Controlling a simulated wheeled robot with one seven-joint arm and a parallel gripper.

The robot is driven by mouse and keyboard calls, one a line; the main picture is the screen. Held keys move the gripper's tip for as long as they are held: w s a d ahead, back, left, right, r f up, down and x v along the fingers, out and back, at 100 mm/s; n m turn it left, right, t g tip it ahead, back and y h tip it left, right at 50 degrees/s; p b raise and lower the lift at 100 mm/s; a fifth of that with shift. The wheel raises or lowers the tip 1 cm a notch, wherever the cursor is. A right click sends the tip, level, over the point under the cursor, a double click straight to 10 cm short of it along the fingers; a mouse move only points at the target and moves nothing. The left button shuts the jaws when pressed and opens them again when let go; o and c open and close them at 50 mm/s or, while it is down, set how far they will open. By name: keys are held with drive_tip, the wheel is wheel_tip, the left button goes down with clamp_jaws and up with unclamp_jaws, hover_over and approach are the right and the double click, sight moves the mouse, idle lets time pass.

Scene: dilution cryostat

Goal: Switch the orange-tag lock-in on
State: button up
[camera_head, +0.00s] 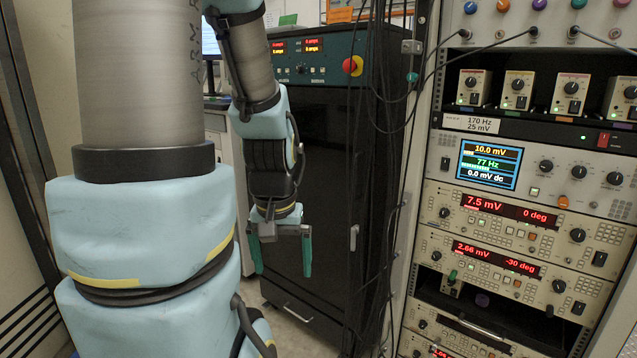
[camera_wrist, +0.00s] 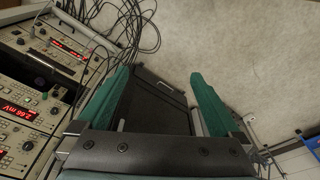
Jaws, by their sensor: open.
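A rack on the right holds stacked lock-in units. The top one has a blue screen (camera_head: 489,165). Below it are a unit reading 7.5 mV (camera_head: 500,209) and a unit reading 2.66 mV (camera_head: 495,259), which also shows in the wrist view (camera_wrist: 18,111). An orange tag or knob (camera_head: 563,202) sits between the blue-screen unit and the 7.5 mV unit; I cannot tell which it belongs to. Lower units are partly cut off. My gripper (camera_head: 281,258) is open and empty, pointing down left of the rack. Its green fingers (camera_wrist: 161,80) are apart, touching nothing.
Several small modules (camera_head: 517,90) stand on a shelf above the lock-ins. A black cabinet (camera_head: 325,190) with a red emergency button (camera_head: 353,66) stands behind my gripper. Loose black cables (camera_head: 385,130) hang between cabinet and rack. Floor (camera_wrist: 215,40) shows beyond the fingers.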

wheel_tip(320, 180, up, 3)
drive_tip(key=shift+p, duration=0.75)
